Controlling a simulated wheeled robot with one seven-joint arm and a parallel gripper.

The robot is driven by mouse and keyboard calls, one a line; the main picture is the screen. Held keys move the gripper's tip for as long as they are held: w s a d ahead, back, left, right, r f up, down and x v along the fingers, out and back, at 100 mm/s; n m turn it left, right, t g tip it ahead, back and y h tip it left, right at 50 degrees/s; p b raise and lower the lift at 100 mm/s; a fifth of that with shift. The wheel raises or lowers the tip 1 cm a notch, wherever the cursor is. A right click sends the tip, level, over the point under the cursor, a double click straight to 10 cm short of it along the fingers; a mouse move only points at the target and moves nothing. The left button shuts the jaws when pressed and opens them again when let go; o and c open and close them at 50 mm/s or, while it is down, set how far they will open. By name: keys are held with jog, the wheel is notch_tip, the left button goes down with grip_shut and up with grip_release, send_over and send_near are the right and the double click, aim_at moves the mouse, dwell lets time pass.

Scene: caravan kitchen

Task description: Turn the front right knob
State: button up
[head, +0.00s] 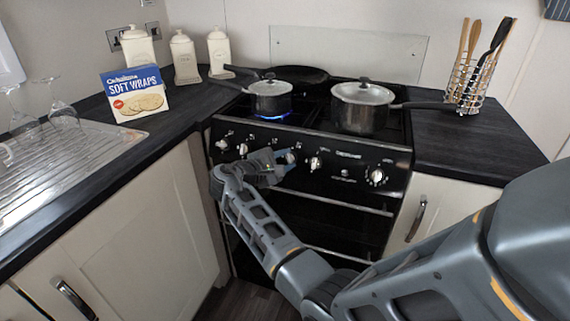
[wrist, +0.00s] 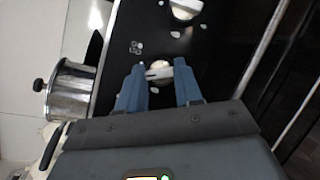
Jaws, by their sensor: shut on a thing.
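The black stove (head: 340,183) has a row of white and silver knobs across its front panel. My gripper (head: 286,158) is at the panel, with its blue fingers on either side of a knob (head: 291,157) near the middle of the row. In the wrist view, my gripper (wrist: 168,76) has its fingertips around this white knob (wrist: 160,71), shut on it. The fingers partly hide the knob in the head view. Another knob (head: 315,163) sits just to its right, and it also shows at the top of the wrist view (wrist: 185,7). I cannot read the knob markings.
A blue flame (head: 270,116) burns under the left pot (head: 271,98). A larger pot (head: 361,107) stands on the right, its handle over the right counter. Two knobs lie left of my gripper, and one (head: 376,176) far right. The oven door handle (head: 335,205) is below.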

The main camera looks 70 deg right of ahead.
jog(key=m+y, duration=0.1)
jog(key=m, duration=0.2)
jog(key=m+y, duration=0.1)
jog(key=m, duration=0.1)
jog(key=shift+w+r+m+g+y, duration=0.1)
jog(key=shift+m+g+y, duration=0.2)
jog(key=shift+m+g, duration=0.1)
dwell(0.3)
jog(key=o, duration=1)
jog(key=shift+o, duration=0.2)
jog(key=v, duration=0.7)
jog(key=shift+a+r, duration=0.2)
jog(key=shift+a, duration=0.1)
